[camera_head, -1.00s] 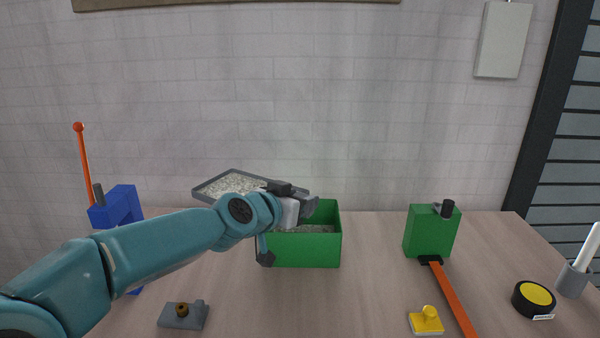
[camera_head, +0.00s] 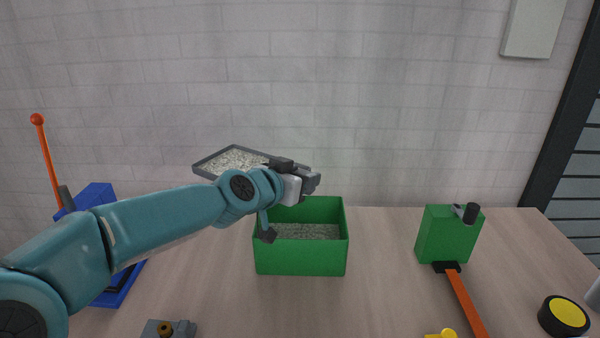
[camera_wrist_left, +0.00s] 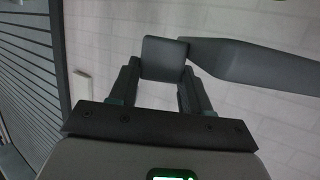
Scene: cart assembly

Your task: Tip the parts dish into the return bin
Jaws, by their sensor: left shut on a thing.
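The parts dish (camera_head: 206,170) is a grey, shallow tray with pale grainy contents. It is held in the air above and to the left of the return bin, tilted so that its inside shows in the head view. My left gripper (camera_head: 308,182) is shut on the dish's grey grip, and in the left wrist view the grip (camera_wrist_left: 163,58) sits between the two fingers. The green return bin (camera_head: 301,262) stands on the table below the gripper, with grey grainy material inside. My left arm hides part of the dish. My right gripper is not in view.
A blue press (camera_head: 97,196) with an orange lever stands at the left. A green block (camera_head: 447,236) with an orange strip stands at the right, with a yellow-topped black disc (camera_head: 564,315) nearby. A grey block (camera_head: 168,329) lies in front.

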